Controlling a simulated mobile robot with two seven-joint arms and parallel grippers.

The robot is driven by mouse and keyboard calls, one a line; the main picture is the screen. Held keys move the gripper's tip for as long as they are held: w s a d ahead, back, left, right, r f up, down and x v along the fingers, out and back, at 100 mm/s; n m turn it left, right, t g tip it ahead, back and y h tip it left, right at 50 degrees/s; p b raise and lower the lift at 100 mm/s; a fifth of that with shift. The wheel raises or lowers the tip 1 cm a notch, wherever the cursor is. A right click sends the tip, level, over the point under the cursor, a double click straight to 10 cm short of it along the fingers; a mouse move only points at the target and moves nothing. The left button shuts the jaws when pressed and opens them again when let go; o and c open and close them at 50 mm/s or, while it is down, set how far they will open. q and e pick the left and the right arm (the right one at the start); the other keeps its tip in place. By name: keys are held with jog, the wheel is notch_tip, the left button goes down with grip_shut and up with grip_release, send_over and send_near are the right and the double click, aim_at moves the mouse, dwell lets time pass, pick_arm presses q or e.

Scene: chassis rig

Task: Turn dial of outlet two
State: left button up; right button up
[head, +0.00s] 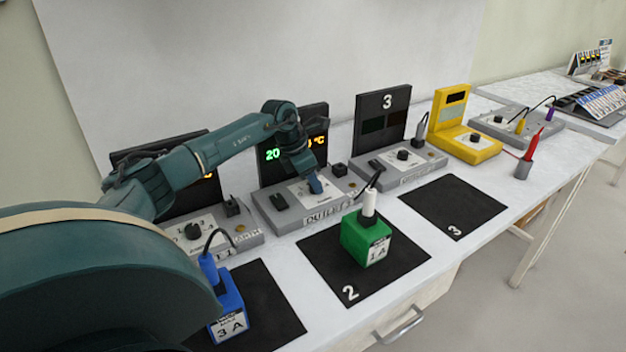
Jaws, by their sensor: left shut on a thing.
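Outlet two (270,217) is a grey box with a label on its front edge, in the middle of the head view. A black display panel (265,177) stands behind it, with green digits and orange characters partly hidden by my arm. My left gripper (315,187) points down at the white plate on top of this box. It is shut on the dial there, which its fingers hide. A dark block-shaped part (279,201) sits on the box left of the gripper. My right gripper is not in view.
A green block (366,243) with a white plug stands on mat 2 (322,272). A blue block (229,305) stands on the left mat. Mat 3 (453,207) is empty. Outlet three (385,170), a yellow device (470,143) and a red probe in a grey holder (523,168) are to the right.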

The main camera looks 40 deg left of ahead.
pick_arm(q)
jog(key=shift+n, duration=0.3)
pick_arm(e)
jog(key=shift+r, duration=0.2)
pick_arm(q)
jog(key=shift+d+r+n+t+y+p, duration=0.1)
jog(key=shift+n+t+y+p, duration=0.25)
jog(key=shift+n+p, duration=0.4)
jog(key=n, duration=0.2)
jog(key=n+y+p, duration=0.1)
jog(key=n, duration=0.1)
jog(key=shift+d+y, duration=0.1)
jog(key=shift+y, duration=0.15)
jog(key=shift+n+y, duration=0.4)
jog(key=shift+n, duration=0.45)
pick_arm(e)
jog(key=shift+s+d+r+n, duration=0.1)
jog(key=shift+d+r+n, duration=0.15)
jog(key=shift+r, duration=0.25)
pick_arm(q)
jog(key=o, duration=1)
jog(key=shift+c, duration=0.2)
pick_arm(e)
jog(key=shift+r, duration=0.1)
pick_arm(q)
jog(key=v, duration=1.3)
jog(key=shift+b, duration=0.45)
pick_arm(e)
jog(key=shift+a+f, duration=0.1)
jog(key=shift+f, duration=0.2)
